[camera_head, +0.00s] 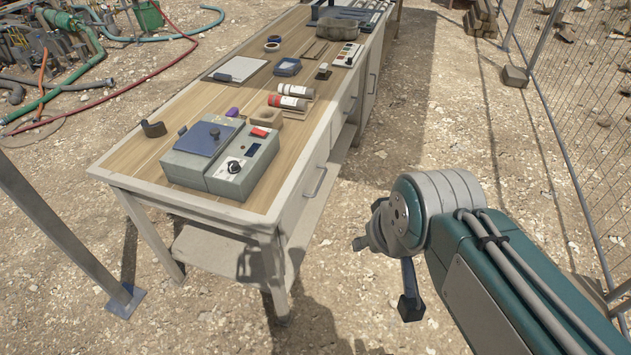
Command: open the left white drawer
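The left white drawer (298,203) is in the near end of the workbench's right side. It looks closed, with its front flush with the bench frame and a metal bar handle (317,182) on it. My gripper (385,270) hangs in the air to the right of the bench, below the grey wrist joint of my arm. It is apart from the drawer and its handle. It is seen small and partly behind my wrist, so the finger opening is unclear. I see nothing held in it.
The wooden-topped workbench (190,105) carries a grey instrument box (215,178), red-and-white cylinders (288,102) and small tools. More drawer fronts (347,103) continue farther along. A wire fence (580,130) stands at right. A metal post (65,230) stands at left. Gravel between bench and fence is mostly open.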

